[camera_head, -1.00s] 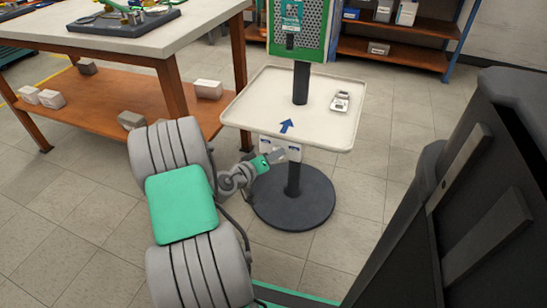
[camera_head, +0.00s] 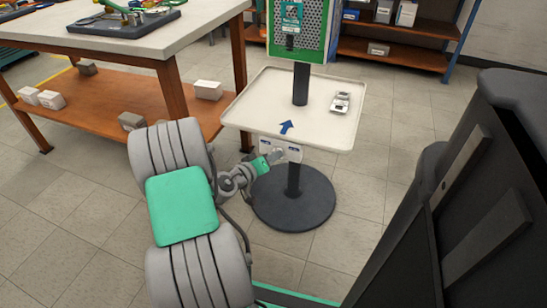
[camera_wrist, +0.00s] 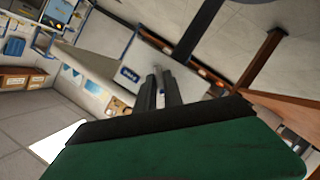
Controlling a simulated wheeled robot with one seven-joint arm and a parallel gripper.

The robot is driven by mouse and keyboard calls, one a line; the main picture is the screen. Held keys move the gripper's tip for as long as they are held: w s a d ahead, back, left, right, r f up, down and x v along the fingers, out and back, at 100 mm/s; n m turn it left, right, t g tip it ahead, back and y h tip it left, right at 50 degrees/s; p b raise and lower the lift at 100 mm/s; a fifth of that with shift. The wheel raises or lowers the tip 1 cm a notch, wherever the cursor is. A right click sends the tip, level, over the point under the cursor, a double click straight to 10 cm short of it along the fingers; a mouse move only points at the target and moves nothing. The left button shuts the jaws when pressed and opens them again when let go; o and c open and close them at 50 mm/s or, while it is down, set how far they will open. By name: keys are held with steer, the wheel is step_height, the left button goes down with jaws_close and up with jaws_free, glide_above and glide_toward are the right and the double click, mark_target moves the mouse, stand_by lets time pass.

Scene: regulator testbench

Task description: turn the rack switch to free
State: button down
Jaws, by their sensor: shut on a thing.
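A white switch panel (camera_head: 294,153) with small blue labels hangs below the front edge of the tray stand. It also shows in the wrist view as a pale plate (camera_wrist: 124,62) with a blue label. My gripper (camera_head: 278,153) is up against this panel from the front left. In the wrist view my gripper's two dark fingers (camera_wrist: 160,78) are close together, with their tips at the panel, shut on the rack switch. The fingers hide most of the switch, so I cannot read its setting.
The cream tray (camera_head: 252,108) above carries a blue arrow and a small grey device (camera_head: 340,102). Its dark pole stands on a round base (camera_head: 294,205). A wooden workbench (camera_head: 205,30) is at the left. Open floor lies in front and right.

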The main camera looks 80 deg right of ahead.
steer(key=shift+s+f+m+t+h+b, duration=0.1)
steer(key=shift+s+m+t+h+b, duration=0.2)
steer(key=shift+m+t, duration=1.4)
steer(key=shift+s+r+m+t+y+b, duration=0.1)
steer(key=shift+m+t+b, duration=0.3)
steer(key=shift+m+t, duration=1.3)
steer(key=shift+s+f+m+t+h+b, duration=0.1)
steer(key=shift+s+m+t+h+b, duration=0.4)
steer(key=shift+m, duration=2.2)
steer(key=shift+w+a, duration=0.1)
steer(key=shift+w, duration=0.3)
steer(key=c, duration=1.5)
jaws_free()
steer(key=shift+o, duration=0.2)
steer(key=p+v, duration=0.2)
steer(key=v, duration=0.5)
steer(key=shift+s+a+r+y, duration=0.2)
steer(key=shift+a+r+y, duration=0.1)
